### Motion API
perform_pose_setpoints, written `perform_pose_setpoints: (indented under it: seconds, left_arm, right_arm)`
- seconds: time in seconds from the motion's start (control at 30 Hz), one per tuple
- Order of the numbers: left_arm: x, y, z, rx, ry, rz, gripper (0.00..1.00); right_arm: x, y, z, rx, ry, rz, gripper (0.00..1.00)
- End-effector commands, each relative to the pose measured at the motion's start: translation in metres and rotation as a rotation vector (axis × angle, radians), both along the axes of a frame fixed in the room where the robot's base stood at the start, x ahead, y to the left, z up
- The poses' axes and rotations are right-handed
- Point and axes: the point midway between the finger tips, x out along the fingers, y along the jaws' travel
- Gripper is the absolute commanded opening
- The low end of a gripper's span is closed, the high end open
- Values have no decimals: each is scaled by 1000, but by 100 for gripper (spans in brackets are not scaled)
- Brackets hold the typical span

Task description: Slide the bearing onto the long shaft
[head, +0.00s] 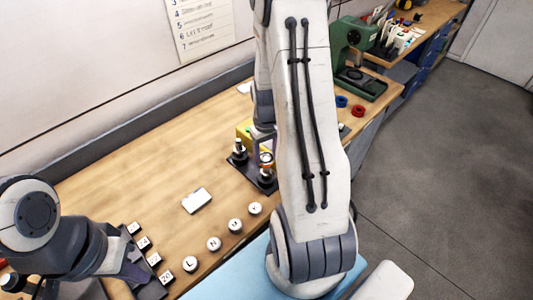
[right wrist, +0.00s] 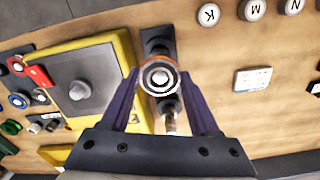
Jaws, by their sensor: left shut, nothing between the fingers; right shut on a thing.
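The bearing, a pale ring with an orange edge (right wrist: 160,76), is between the fingertips of my right gripper (right wrist: 162,78), which is shut on it. In the head view the bearing (head: 266,158) is over the front post (head: 266,175) of a dark base plate (head: 254,173). In the wrist view a grey round centre shows inside the ring; I cannot tell whether the post is through it. A second post (head: 238,152) stands to the left. Which shaft is longer is not clear.
A yellow box with a grey top (right wrist: 82,90) stands close beside the plate. A white card (head: 197,200) and several round lettered caps (head: 214,243) lie in front. A green press (head: 358,62) stands at the back right.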

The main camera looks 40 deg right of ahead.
Motion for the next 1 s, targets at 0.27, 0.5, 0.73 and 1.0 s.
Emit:
perform_pose_setpoints:
  seconds: [0.27,0.5,0.73,1.0]
  left_arm:
    - [0,0,0,0,0,0,0]
    - [0,0,0,0,0,0,0]
    - [0,0,-2,0,0,0,0]
    - [0,0,-13,0,0,2,0]
  right_arm:
    - [0,0,0,0,-1,0,74]
    - [0,0,0,0,-1,0,97]
    - [1,-1,5,-2,-4,0,97]
    - [2,-1,51,-5,-9,0,97]
